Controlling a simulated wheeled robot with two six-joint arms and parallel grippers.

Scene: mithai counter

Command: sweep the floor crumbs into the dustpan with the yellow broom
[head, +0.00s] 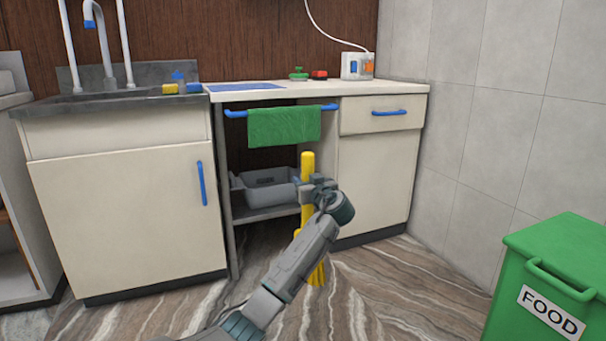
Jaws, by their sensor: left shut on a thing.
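The yellow broom (307,162) stands roughly upright in front of the open shelf of the counter. My left gripper (313,190) is shut on its handle, in the upper part. My left arm hides much of the handle. Its yellow bristles (317,275) show low down, near the floor; I cannot tell whether they touch it. I make out no crumbs on the brown and white streaked floor (375,280), and no dustpan that I can be sure of. My right gripper is not in view.
A grey tub (268,180) sits on the shelf under the counter. A green towel (284,126) hangs from a blue rail. A green bin (560,265) marked FOOD stands at the right. Cabinets (125,215) line the back left. The floor between broom and bin looks clear.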

